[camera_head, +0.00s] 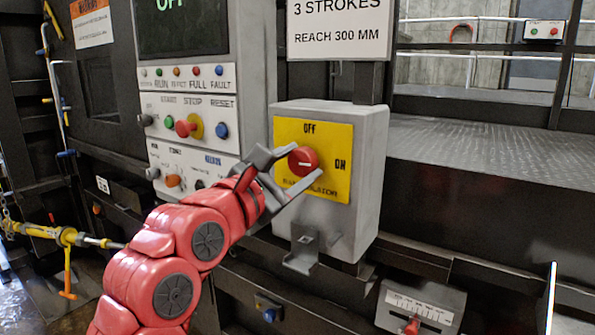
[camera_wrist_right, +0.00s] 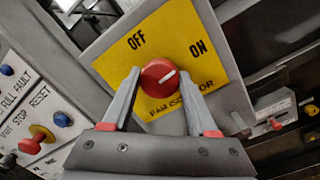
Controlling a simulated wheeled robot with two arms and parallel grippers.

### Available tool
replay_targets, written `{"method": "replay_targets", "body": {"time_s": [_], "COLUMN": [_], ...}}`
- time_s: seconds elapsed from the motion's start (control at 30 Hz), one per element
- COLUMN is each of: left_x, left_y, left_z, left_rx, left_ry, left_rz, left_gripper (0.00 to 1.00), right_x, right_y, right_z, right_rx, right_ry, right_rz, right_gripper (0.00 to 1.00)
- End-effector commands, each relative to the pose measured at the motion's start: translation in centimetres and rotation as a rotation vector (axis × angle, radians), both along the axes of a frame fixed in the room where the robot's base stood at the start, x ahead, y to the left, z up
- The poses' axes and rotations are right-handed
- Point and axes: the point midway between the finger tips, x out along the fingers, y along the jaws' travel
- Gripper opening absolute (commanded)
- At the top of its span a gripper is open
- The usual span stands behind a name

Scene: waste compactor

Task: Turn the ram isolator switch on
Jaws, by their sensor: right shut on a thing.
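The ram isolator switch is a red round knob (camera_head: 303,160) on a yellow plate (camera_head: 325,138) marked OFF at the top and ON at the right, fixed to a grey box (camera_head: 365,150). The knob also shows in the right wrist view (camera_wrist_right: 157,77). Its white mark lies about level in the head view and points toward ON in the wrist view. My right gripper (camera_head: 305,162) is shut on the knob, one finger on each side. The fingers cover part of the lower lettering. My left gripper is not in view.
A control panel (camera_head: 190,80) with a red stop button (camera_head: 184,128) on a yellow ring stands left of the box. A metal bracket (camera_head: 302,252) sits below the box. A sign (camera_head: 338,25) hangs above. A small grey unit (camera_head: 420,306) is at lower right.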

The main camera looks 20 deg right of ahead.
Motion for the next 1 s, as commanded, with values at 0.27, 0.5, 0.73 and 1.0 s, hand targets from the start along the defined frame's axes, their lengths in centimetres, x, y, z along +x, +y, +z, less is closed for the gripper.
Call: {"method": "replay_targets", "body": {"time_s": [0.27,0.5,0.73,1.0], "left_x": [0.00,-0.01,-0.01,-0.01], "left_y": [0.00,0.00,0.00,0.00], "left_z": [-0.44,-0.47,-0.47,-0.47], "left_rx": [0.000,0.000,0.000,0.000], "left_ry": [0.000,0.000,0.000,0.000], "left_rz": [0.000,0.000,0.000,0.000], "left_gripper": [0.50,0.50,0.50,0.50], "right_x": [0.00,0.01,0.01,0.00], "right_y": [0.00,0.01,0.01,0.01], "right_z": [-0.13,-0.12,-0.12,-0.07], "right_rx": [0.060,0.071,0.071,0.070], "right_ry": [-0.070,-0.085,-0.085,-0.086], "right_rz": [0.001,0.001,0.001,0.001], "right_gripper": [0.03,0.04,0.03,0.89]}}
